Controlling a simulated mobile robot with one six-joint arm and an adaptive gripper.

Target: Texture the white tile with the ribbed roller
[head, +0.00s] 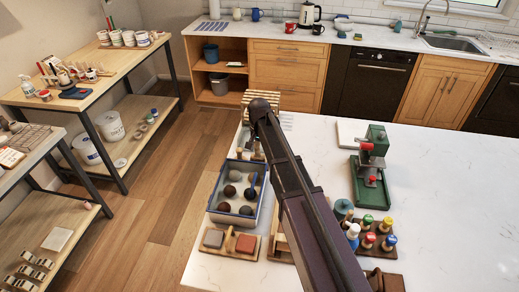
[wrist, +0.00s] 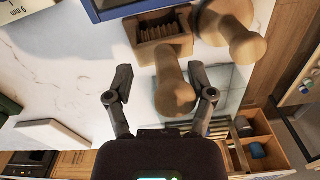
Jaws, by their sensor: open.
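The ribbed roller (wrist: 162,32) is in the wrist view, a wooden tool with a dark grooved band and a thick handle (wrist: 174,92). My gripper (wrist: 160,97) is open, with the rounded handle end between its fingers. The handle lies closer to the right finger, with a clear gap to the left one; I cannot tell whether it touches. A flat white tile (wrist: 52,136) lies to the left on the counter. What looks like the same tile (head: 350,133) is at the back right of the arm in the head view. My arm hides the gripper and roller there.
Another wooden tool (wrist: 232,30) stands close beside the roller. A blue-rimmed tray (head: 209,208) of balls is left of my arm. A green press (head: 373,180) and colour-topped tools (head: 368,240) are at right. The counter's far right (head: 455,200) is clear.

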